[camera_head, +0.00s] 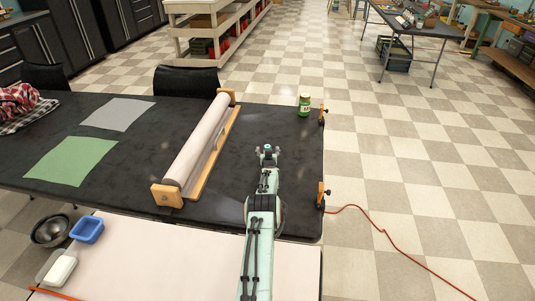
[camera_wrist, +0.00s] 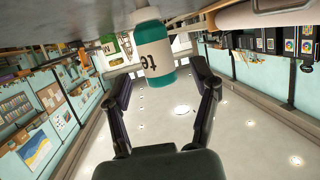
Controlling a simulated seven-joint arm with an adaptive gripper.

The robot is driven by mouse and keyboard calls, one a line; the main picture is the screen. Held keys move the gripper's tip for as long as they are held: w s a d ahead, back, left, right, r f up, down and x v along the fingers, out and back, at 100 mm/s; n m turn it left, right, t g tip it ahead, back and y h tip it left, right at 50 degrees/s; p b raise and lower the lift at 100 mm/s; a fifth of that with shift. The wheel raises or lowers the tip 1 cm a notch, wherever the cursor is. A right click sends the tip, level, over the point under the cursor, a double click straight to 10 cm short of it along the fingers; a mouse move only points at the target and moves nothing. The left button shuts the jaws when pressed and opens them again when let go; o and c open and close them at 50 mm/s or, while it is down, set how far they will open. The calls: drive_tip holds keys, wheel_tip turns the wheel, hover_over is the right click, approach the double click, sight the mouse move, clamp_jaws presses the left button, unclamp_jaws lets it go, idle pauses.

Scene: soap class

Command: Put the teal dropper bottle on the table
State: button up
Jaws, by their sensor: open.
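The teal dropper bottle (camera_wrist: 160,76) has a white label with dark lettering and shows at the top centre of the wrist view, which is upside down. In the head view a small teal piece of it (camera_head: 267,149) shows at the arm's far end, over the black table (camera_head: 285,205). My gripper (camera_wrist: 160,70) is open, with one finger on each side of the bottle in the wrist view. I cannot tell whether a finger touches it. The bottle is close to the tabletop; its contact with the table is not clear. In the head view my arm hides most of it.
A paper roll on a wooden holder (camera_head: 197,145) lies left of my gripper. Green (camera_head: 70,160) and grey (camera_head: 117,114) sheets lie left. Bare table surrounds my gripper.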

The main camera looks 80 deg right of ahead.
clamp_jaws()
idle(0.3)
